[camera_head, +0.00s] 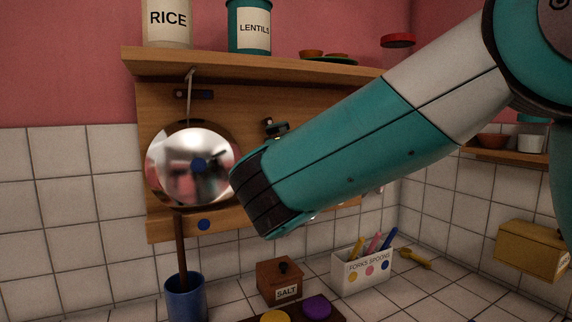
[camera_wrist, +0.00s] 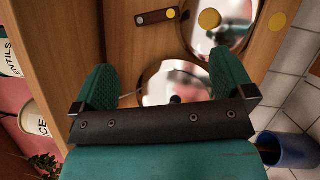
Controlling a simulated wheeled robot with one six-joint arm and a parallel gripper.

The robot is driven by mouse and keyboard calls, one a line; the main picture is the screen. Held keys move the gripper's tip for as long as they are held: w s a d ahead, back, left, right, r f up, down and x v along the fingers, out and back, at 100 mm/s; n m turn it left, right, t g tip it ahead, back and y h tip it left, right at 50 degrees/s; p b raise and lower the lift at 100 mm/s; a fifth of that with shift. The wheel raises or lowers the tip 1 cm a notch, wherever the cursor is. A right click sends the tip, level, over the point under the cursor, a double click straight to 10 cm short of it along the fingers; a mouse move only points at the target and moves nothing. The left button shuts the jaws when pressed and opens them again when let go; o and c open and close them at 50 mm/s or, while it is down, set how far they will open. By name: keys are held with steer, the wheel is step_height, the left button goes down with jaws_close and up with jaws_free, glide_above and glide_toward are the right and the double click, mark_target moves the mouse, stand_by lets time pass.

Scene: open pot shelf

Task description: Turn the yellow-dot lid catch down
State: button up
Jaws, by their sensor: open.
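The yellow-dot lid is a shiny round lid with a yellow knob (camera_wrist: 209,18) at the top right of the wrist view. Its catch (camera_wrist: 150,18) is a short dark bar with a pale round spot near one end. The bar lies lengthwise between the upper shelf side and the lid, its spotted end close to the lid's rim. My gripper (camera_wrist: 161,62) is open and empty, its green fingers wide apart. The catch appears beyond the gap between them, with no visible contact.
A blue-dot lid (camera_head: 180,160) hangs beside it, with its own dark catch (camera_head: 194,94) above. The upper shelf (camera_head: 250,66) holds rice (camera_head: 167,22) and lentils (camera_head: 250,27) tins. Below are a blue cup (camera_head: 185,299), salt box (camera_head: 279,283) and cutlery box (camera_head: 362,272).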

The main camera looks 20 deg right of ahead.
steer(key=shift+b+v, duration=0.4)
steer(key=shift+v, duration=0.5)
steer(key=shift+f, duration=0.1)
